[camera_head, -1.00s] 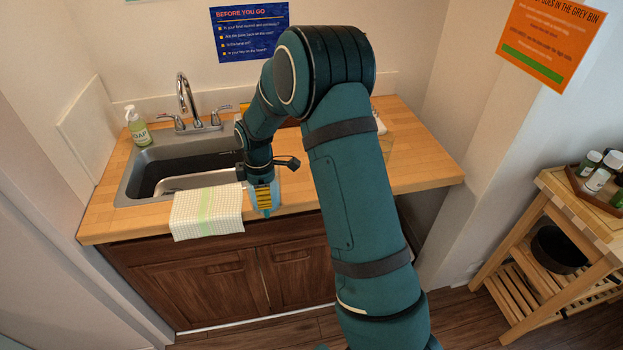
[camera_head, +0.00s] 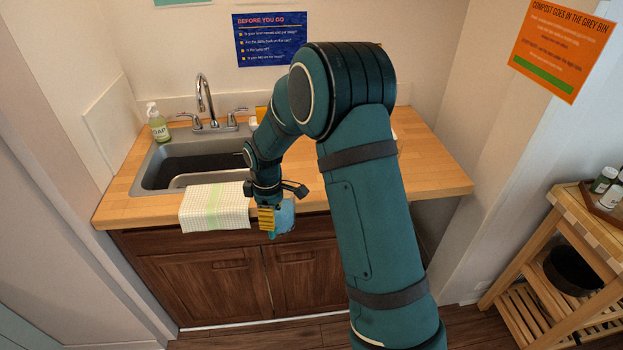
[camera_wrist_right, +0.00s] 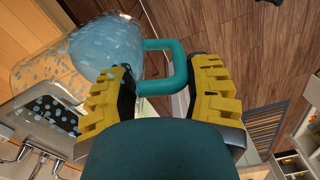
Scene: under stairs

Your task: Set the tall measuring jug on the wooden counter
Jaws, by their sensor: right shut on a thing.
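My right gripper (camera_head: 268,216) is shut on the teal handle of the tall measuring jug (camera_head: 284,217), a clear, bluish vessel. In the head view the jug overlaps the front edge of the wooden counter (camera_head: 428,180) and the cabinet front, just right of the towel. In the right wrist view the jug body (camera_wrist_right: 106,45) lies beyond the yellow-padded fingers of the right gripper (camera_wrist_right: 165,78), with the handle between them. I cannot tell the gap between jug and counter edge. My arm hides part of the counter's middle. My left gripper is not in view.
A sink (camera_head: 190,165) with a faucet (camera_head: 205,98) is set in the counter's left part. A soap bottle (camera_head: 158,124) stands behind it. A checked towel (camera_head: 216,207) hangs over the front edge. The counter's right end looks clear. A wooden cart (camera_head: 540,250) stands at right.

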